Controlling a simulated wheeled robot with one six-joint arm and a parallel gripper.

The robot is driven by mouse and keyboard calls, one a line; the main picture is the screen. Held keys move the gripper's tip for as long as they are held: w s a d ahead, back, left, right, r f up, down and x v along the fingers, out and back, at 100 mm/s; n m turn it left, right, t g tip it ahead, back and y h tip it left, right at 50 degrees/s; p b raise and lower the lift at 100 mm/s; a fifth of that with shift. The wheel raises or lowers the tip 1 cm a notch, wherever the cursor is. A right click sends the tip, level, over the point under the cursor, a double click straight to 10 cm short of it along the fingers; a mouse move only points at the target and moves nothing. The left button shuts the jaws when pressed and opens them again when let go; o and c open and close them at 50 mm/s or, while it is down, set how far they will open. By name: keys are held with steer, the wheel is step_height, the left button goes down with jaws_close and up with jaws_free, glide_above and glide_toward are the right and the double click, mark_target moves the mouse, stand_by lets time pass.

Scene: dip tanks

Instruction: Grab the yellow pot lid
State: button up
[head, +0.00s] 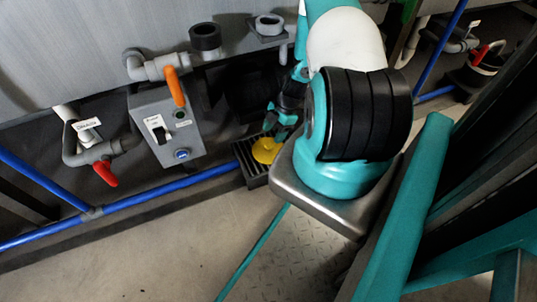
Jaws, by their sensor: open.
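The yellow pot lid (265,151) shows as a small yellow disc low down near the tank, beside a dark slotted grate (250,165). My gripper (281,133) is right at the lid's upper right edge, reaching down from my teal and white arm. The jaws are open. They are small and partly dark in this view, so I cannot tell whether they touch the lid or stand around part of it. My arm hides the area to the right of the lid.
A blue pipe (140,200) runs along the floor by the tank. A red-handled valve (105,172) is further left. The floor (170,250) in front is clear.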

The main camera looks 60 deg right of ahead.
mark_target(269, 145)
steer(key=shift+d+b+x, duration=0.2)
steer(key=shift+b+x, duration=0.9)
steer(key=shift+x, duration=0.45)
steer(key=shift+d+b+x, duration=0.2)
steer(key=shift+b+x, duration=0.9)
steer(key=shift+x, duration=0.45)
steer(key=shift+f, duration=0.1)
steer(key=c, duration=1)
